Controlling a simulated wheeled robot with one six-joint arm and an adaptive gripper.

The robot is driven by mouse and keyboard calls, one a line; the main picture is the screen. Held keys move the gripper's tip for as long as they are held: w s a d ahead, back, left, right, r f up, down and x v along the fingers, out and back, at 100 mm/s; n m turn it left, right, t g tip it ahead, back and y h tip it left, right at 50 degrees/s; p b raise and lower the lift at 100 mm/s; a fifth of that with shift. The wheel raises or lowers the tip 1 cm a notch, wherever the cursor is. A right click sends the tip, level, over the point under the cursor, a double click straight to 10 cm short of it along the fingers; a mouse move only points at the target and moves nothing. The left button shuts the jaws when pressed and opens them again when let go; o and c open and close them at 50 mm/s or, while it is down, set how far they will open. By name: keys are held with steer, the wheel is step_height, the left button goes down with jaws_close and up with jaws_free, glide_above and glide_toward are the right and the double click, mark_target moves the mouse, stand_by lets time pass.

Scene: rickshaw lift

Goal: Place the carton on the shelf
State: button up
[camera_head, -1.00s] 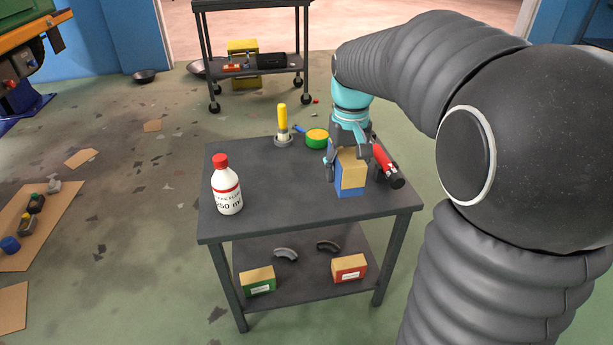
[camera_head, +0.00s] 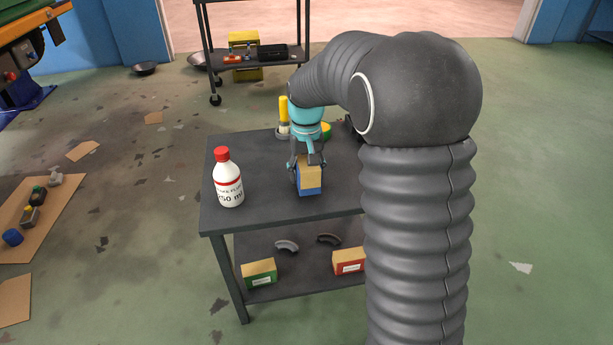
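A carton (camera_head: 310,177) with a tan top and a blue lower part is over the dark table top (camera_head: 260,155). My gripper (camera_head: 308,164) comes down on it from above, with its dark fingers at the carton's sides, shut on it. The carton looks upright; I cannot tell whether its base touches the table. The table's lower shelf (camera_head: 306,258) holds a green and tan carton (camera_head: 259,275) at the left and a red and tan carton (camera_head: 348,262) at the right. Two grey curved pieces (camera_head: 286,246) (camera_head: 329,240) lie behind them. My arm hides the table's right side.
A white bottle with a red cap (camera_head: 228,180) stands left of the held carton. A yellow-handled tool (camera_head: 284,115) and a green round item (camera_head: 326,130) are behind my gripper. A dark cart (camera_head: 252,52) with items stands at the back.

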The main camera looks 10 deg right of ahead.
steer(key=shift+f, duration=0.75)
steer(key=shift+f, duration=0.1)
steer(key=shift+f, duration=0.1)
steer(key=o, duration=1.6)
steer(key=shift+c, duration=0.2)
